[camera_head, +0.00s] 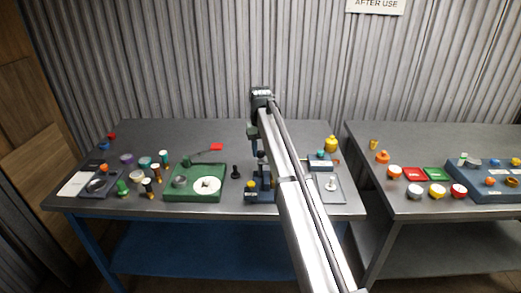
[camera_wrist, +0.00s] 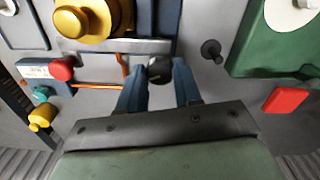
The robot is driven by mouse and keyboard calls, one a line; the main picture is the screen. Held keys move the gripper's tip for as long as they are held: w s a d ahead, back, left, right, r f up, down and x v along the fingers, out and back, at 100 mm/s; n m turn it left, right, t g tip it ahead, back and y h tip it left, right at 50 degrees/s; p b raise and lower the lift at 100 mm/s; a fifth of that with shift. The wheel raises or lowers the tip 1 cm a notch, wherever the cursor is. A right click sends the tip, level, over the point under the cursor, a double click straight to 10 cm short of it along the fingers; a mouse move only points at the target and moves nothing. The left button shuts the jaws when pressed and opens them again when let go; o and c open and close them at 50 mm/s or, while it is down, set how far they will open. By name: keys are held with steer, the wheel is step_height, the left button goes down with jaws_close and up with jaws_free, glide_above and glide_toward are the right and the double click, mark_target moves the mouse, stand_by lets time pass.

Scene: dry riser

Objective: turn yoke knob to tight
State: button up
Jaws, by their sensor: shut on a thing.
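In the wrist view my gripper (camera_wrist: 160,78) reaches up from the bottom with its two blue-grey fingers on either side of a dark round knob (camera_wrist: 159,66). The fingers are shut on this yoke knob. The blue yoke stand (camera_head: 262,184) is below my gripper (camera_head: 259,150) in the head view, at the middle front of the left table. My arm hides part of the stand. A brass-coloured round part (camera_wrist: 88,18) is beside the yoke in the wrist view. The knob's markings and turn angle cannot be made out.
A green tray (camera_head: 172,196) with a white disc stands left of the yoke, with a black peg (camera_head: 236,172) between. A red flag-like piece (camera_head: 217,147) lies behind. A grey plate (camera_head: 329,188) is to the right. Several small coloured items crowd the left end. The table's back is mostly clear.

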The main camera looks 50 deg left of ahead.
mark_target(260, 152)
steer(key=m, duration=0.6)
steer(key=shift+m, duration=0.4)
stand_by(0.3)
steer(key=o, duration=1)
steer(key=shift+o, duration=0.2)
step_height(260, 152, up, 14)
steer(key=shift+f, duration=0.1)
stand_by(0.4)
